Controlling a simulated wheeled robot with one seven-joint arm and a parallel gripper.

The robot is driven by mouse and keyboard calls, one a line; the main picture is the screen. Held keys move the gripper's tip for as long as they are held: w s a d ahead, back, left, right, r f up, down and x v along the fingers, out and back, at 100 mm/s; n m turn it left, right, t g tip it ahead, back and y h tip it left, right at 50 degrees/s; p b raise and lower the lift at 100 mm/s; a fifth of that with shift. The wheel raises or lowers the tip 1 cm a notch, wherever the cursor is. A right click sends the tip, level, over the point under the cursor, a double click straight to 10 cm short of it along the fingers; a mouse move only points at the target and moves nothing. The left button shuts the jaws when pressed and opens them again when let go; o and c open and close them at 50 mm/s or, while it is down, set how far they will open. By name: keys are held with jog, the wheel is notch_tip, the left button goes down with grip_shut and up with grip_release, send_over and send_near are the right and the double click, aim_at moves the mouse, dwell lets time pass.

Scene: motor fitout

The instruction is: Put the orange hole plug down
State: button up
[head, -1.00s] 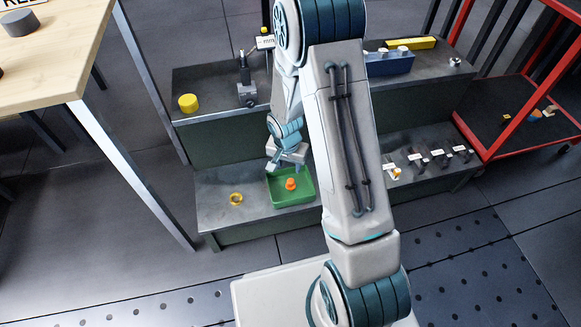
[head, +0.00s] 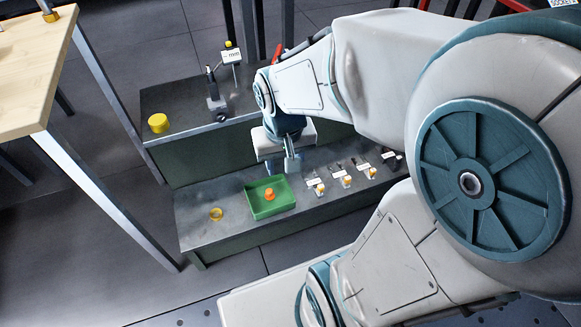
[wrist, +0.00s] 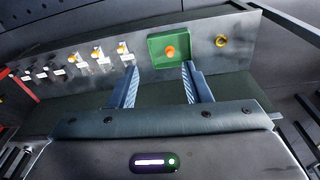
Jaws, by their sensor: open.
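The orange hole plug (head: 269,194) sits inside the green tray (head: 287,205) on the low grey shelf. It also shows in the wrist view (wrist: 170,51), inside the green tray (wrist: 155,62). My gripper (head: 279,170) is open and empty, above and behind the tray in the head view. In the wrist view its two fingers (wrist: 159,86) are spread apart, with nothing between them, and the plug lies beyond them.
A yellow ring (head: 216,214) lies on the shelf left of the tray. Several small labelled fittings (head: 346,180) stand in a row to its right. On the upper step are a yellow cylinder (head: 158,123) and a grey stand (head: 215,100). A wooden table (head: 30,85) is at left.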

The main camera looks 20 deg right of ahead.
jog(key=shift+n, duration=0.7)
jog(key=s, duration=0.1)
jog(key=s+r, duration=0.2)
jog(key=s, duration=0.1)
jog(key=shift+s+a+r, duration=0.1)
